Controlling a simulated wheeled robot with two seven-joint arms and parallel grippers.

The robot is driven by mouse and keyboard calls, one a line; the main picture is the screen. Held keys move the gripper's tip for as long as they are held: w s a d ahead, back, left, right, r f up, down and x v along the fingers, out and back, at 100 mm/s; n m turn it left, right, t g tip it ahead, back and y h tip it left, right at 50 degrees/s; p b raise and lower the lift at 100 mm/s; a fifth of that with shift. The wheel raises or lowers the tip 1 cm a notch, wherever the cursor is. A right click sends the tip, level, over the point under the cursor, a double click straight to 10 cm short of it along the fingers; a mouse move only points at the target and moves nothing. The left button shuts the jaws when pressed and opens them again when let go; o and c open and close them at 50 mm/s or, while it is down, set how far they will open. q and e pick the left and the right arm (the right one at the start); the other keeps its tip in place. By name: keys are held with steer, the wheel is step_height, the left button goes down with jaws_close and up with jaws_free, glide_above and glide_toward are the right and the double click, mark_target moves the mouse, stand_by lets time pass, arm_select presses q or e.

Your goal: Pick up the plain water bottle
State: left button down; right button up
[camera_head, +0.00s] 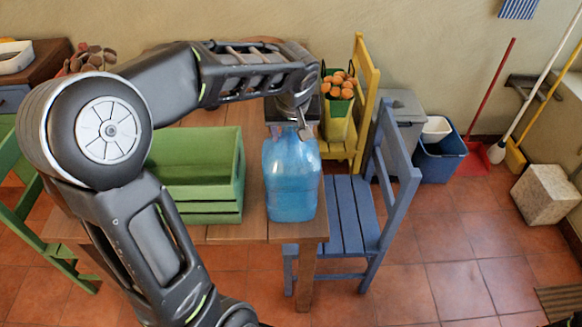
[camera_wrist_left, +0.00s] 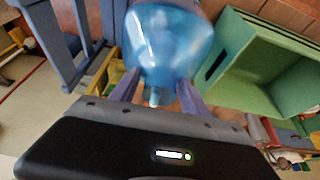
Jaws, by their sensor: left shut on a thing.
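The plain water bottle (camera_head: 291,182) is a large translucent blue jug. In the head view it is upright at the table's right end, right of the green crate. My left gripper (camera_head: 303,128) comes down on it from above and is shut on its top part. In the left wrist view the bottle (camera_wrist_left: 165,50) lies between the two fingers of the left gripper (camera_wrist_left: 155,95). The gripper hides the bottle's neck in the head view. I cannot tell whether its base touches the table. My right gripper is not in view.
A green wooden crate (camera_head: 242,180) stands left of the bottle on the wooden table (camera_head: 222,236). A blue chair (camera_head: 355,215) is close to the table's right side. Tiled floor is free at the right front.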

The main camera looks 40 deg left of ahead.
arm_select(q)
step_height(320, 180, up, 10)
steer(key=shift+r+b, duration=0.1)
steer(key=shift+b, duration=0.4)
stand_by(0.7)
